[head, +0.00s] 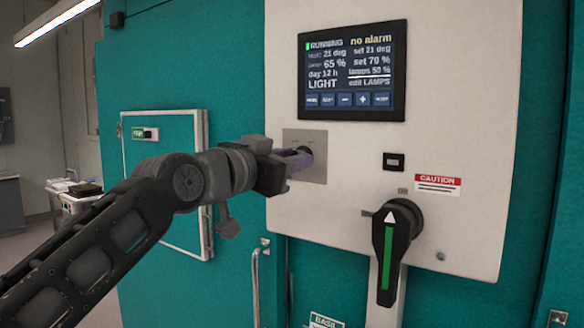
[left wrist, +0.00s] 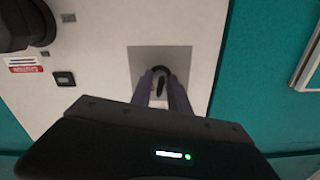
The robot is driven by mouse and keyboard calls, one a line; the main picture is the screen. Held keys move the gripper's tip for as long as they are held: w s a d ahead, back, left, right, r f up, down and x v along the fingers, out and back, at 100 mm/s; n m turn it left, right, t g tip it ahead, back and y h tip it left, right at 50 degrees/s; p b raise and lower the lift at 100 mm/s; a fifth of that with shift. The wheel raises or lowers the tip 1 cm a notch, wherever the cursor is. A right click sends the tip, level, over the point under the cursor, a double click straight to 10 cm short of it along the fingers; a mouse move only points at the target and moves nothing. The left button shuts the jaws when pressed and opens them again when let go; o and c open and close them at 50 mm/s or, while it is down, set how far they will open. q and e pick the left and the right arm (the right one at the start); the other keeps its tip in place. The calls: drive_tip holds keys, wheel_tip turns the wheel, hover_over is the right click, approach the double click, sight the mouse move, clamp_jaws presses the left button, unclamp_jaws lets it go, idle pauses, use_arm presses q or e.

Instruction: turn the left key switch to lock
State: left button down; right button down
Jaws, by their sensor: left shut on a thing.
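The key switch (left wrist: 160,78) is a small dark round part with a key on a grey metal plate (head: 318,170) in the white panel. My left gripper (head: 303,158) reaches it from the left in the head view, its purple-grey fingers at the switch. In the left wrist view the two fingers (left wrist: 162,88) stand on both sides of the key, shut on it. The gripper hides much of the key in the head view, and I cannot read the plate's markings or the key's angle for sure. My right gripper is in neither view.
A screen (head: 351,72) reading RUNNING and no alarm sits above the switch. A black rotary handle (head: 393,250) with a green stripe juts out at lower right, by a caution label (head: 438,185). A small hatch (head: 165,165) is set in the teal wall at left.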

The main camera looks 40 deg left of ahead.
use_arm(q)
drive_tip(key=n+b, duration=0.2)
drive_tip(key=n, duration=0.2)
drive_tip(key=shift+f+n, duration=0.1)
drive_tip(key=shift+n, duration=0.2)
drive_tip(key=n, duration=0.4)
drive_tip(key=shift+b, duration=0.3)
drive_tip(key=c, duration=1.6)
unclamp_jaws()
drive_tip(key=s+b, duration=0.2)
drive_tip(key=s, duration=0.5)
drive_tip(key=shift+s+d, duration=0.15)
drive_tip(key=shift+s, duration=0.25)
